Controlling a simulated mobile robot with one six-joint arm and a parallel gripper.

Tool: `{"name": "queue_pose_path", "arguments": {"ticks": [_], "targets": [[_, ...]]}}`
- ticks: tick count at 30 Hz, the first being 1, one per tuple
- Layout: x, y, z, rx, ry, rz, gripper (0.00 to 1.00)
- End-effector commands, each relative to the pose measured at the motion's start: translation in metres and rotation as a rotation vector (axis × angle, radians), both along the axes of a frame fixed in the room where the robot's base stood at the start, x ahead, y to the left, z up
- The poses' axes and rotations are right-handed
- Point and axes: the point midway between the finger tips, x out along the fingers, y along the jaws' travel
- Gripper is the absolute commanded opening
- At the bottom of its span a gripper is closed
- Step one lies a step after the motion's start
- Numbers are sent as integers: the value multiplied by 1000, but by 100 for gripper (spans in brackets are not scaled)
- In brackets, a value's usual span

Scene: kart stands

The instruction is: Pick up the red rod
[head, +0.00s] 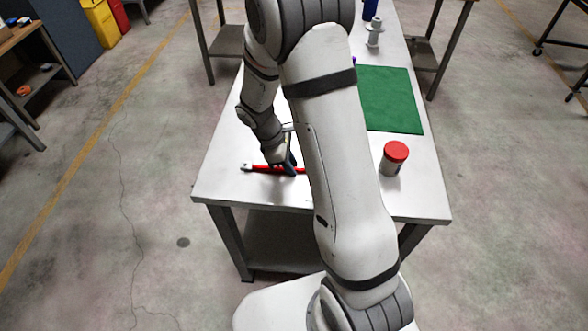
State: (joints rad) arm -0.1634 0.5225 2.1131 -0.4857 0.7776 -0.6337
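The red rod (262,169) lies on the white table (222,185) near its front edge. Its left end is white or grey, and its right part is hidden behind my arm. My gripper (289,170) points down at the rod, with dark fingertips at its middle. My arm partly covers the gripper, and I cannot tell whether the fingers are open or shut, or whether they touch the rod.
A jar with a red lid (395,152) stands to the right of my arm. A green mat (391,98) lies behind it. A white spool-like part (375,32) and a blue object (370,9) stand farther back. The table's left front is clear.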

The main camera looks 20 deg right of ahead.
Motion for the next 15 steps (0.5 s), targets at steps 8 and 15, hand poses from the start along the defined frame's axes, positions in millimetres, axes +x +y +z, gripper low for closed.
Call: {"name": "queue_pose_path", "arguments": {"ticks": [8, 15], "targets": [[0, 1, 0, 0, -1, 1, 0], [0, 1, 0, 0, -1, 1, 0]]}}
